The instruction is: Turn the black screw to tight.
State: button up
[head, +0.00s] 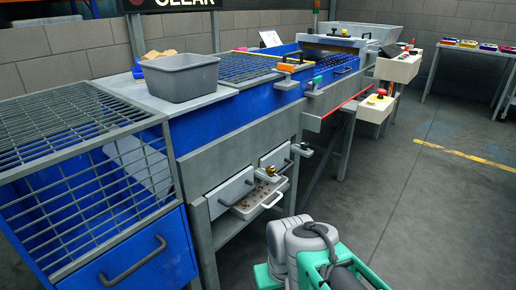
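A small black knob (306,146) sticks out on a grey bracket at the right end of the machine's lower front. It may be the black screw, but it is too small to tell its shape or whether it is tight. A brass-coloured knob (271,171) sits to its left, above a pulled-out tray (260,197). A grey and green part of my arm shows at the bottom centre, right of the tray and apart from the machine. My gripper is not in view.
The long blue machine (225,125) runs from front left to back right. A wire cage (85,190) with a handled blue drawer stands at the left. A grey bin (180,78) rests on top. Control boxes (398,68) jut out at right. The floor (440,200) right of the machine is clear.

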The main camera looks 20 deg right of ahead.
aim_at(304, 145)
jog(key=u, duration=3.35)
jog(key=k, duration=1.65)
jog(key=z, duration=1.65)
